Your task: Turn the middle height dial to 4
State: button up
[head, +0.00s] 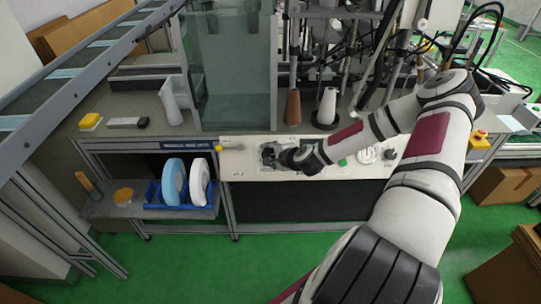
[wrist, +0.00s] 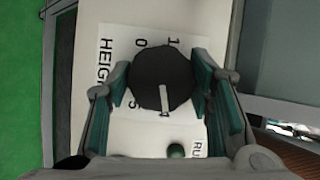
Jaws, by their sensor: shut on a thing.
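The round black height dial (wrist: 160,66) is in the middle of the wrist view, on a white panel marked with letters reading "HEIG" and partly hidden scale numbers. Its white pointer points toward the bottom of the picture, close to a mark that looks like 4. My gripper (wrist: 161,82) has one green-padded finger on each side of the dial and is shut on it. In the head view my gripper (head: 272,155) is at the left part of the white control panel (head: 245,172) and hides most of the dial.
A yellow knob (head: 219,148) is at the panel's left end. A clear guard (head: 235,80) stands behind the panel. Blue and white rolls (head: 174,182) sit in a blue bin at left.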

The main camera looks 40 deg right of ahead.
jog(key=shift+r, duration=0.1)
jog(key=o, duration=1.1)
jog(key=shift+o, duration=0.2)
jog(key=v, duration=1.1)
jog(key=shift+s+r, duration=0.15)
jog(key=shift+s, duration=0.25)
jog(key=shift+a, duration=0.1)
